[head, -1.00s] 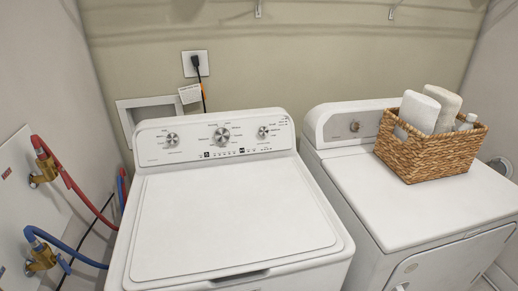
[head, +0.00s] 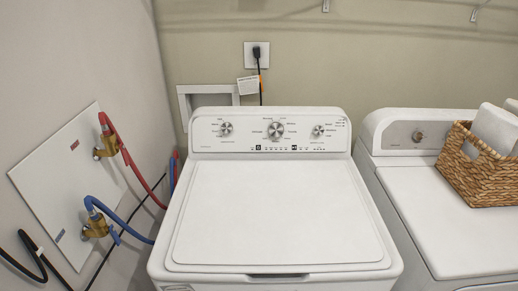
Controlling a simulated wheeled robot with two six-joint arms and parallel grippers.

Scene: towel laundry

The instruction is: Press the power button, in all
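A white top-load washer (head: 278,215) stands in the middle of the head view with its lid closed. Its control panel (head: 230,144) at the back has a large middle knob (head: 276,130), a left knob (head: 226,128) and a right knob (head: 318,130). A row of small dark marks or buttons (head: 275,149) runs below the middle knob. They are too small to tell which is the power button. Neither of my grippers shows in the head view.
A white dryer (head: 430,225) stands to the right, with a wicker basket (head: 478,172) of rolled towels on it. Red (head: 128,160) and blue (head: 125,222) hoses run from the left wall valves. A plugged-in cord (head: 260,75) hangs behind the washer. The washer lid is clear.

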